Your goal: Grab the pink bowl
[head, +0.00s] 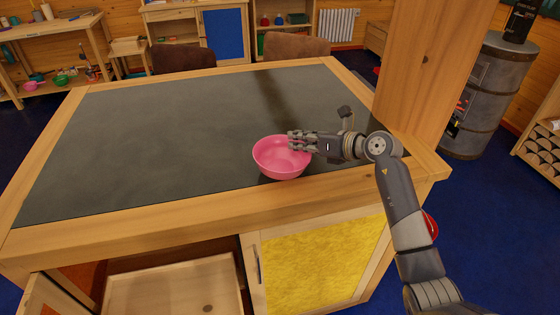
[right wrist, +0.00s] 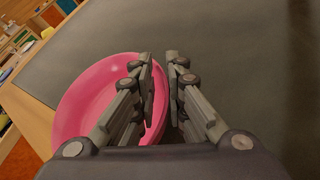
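My right gripper (head: 294,141) is at the bowl's upper right rim, coming in from the right. In the right wrist view the bowl (right wrist: 88,97) lies mostly left of the fingers. My right gripper (right wrist: 163,62) shows a narrow gap there, one finger over the bowl and one along the outside of its rim. Whether the fingers press on the rim cannot be told. My left gripper is not in view.
The table (head: 140,125) is otherwise bare. A wooden post (head: 430,70) rises near its right side. Two brown chairs (head: 296,46) stand at the far side. An open drawer (head: 175,285) and a yellow cabinet door (head: 325,265) are below the front edge.

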